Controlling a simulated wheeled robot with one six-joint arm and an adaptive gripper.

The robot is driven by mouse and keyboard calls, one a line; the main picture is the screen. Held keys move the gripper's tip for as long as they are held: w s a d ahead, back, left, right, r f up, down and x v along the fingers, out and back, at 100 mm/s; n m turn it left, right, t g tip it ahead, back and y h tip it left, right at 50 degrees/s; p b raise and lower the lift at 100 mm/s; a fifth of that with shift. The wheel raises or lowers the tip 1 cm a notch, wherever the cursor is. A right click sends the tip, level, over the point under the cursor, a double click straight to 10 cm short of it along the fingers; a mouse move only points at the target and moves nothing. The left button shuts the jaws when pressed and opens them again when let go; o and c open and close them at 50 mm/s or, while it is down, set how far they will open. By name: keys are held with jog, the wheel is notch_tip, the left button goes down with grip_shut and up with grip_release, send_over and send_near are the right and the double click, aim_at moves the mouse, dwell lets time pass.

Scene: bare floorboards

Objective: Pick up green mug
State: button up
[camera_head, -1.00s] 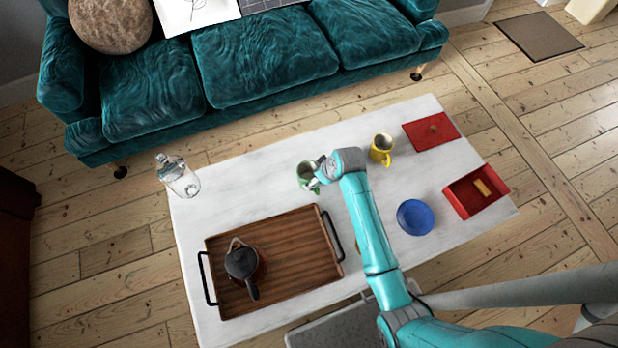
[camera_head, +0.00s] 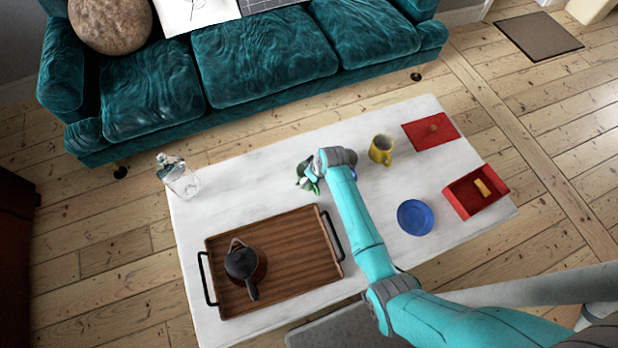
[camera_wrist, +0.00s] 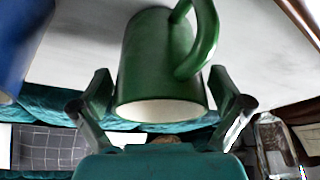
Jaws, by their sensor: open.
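The green mug (camera_wrist: 155,65) fills the middle of the wrist view, with its handle at the upper right. My gripper (camera_wrist: 165,112) is open, with one finger on each side of the mug; I cannot tell whether either finger touches it. In the head view the mug (camera_head: 312,184) is mostly hidden behind my gripper (camera_head: 308,176), on the white table left of the yellow mug.
The white table (camera_head: 240,180) holds a wooden tray (camera_head: 300,255) with a dark kettle (camera_head: 241,263), a glass bottle (camera_head: 180,178), the yellow mug (camera_head: 381,149), a blue bowl (camera_head: 415,217), a red box (camera_head: 462,200) and its red lid (camera_head: 425,135). A teal sofa (camera_head: 260,60) stands behind.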

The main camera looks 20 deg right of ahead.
jog(key=shift+x, duration=0.95)
jog(key=c, duration=1.2)
jog(key=shift+o, duration=0.2)
jog(key=shift+s, duration=0.1)
